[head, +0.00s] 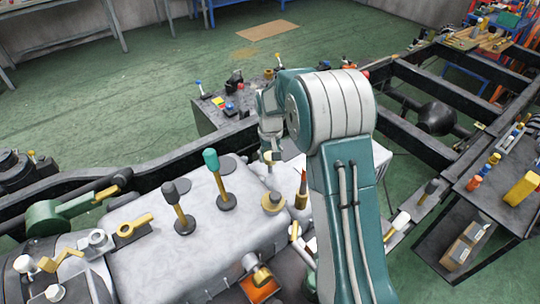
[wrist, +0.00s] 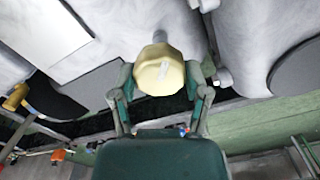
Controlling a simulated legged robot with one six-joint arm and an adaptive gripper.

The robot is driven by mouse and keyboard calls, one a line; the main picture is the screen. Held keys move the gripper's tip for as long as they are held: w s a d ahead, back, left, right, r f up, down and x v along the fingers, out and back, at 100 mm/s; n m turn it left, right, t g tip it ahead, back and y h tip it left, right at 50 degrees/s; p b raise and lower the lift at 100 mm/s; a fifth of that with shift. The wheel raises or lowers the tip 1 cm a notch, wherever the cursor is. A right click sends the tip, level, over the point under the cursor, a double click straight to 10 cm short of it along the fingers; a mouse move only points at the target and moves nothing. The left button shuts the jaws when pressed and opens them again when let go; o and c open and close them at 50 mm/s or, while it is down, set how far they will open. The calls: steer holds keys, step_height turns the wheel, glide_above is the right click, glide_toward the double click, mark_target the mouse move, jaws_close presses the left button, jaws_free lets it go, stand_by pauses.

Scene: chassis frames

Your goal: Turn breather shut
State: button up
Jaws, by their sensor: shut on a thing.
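The breather (wrist: 160,70) is a cream, many-sided cap on a short grey stem, with a pale mark on its face. In the wrist view it sits between the two fingers of my gripper (wrist: 161,80), which are closed against its sides. In the head view my gripper (head: 270,152) reaches down at the far edge of the grey housing, and a small cream part (head: 269,158) shows at its tip. Much of the cap and stem is hidden there by my arm.
Dark chassis rails (head: 430,75) run behind. A shelf with tools (head: 500,195) stands at the right. Green floor lies open beyond.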

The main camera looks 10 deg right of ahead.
mark_target(270, 155)
steer(key=m, duration=0.5)
steer(key=shift+s+f+m, duration=0.1)
steer(key=shift+f+m, duration=0.1)
steer(key=shift+m, duration=2.4)
steer(key=o, duration=1.1)
steer(key=shift+o, duration=0.2)
steer(key=shift+a+r, duration=0.1)
steer(key=shift+r, duration=0.1)
step_height(270, 155, up, 12)
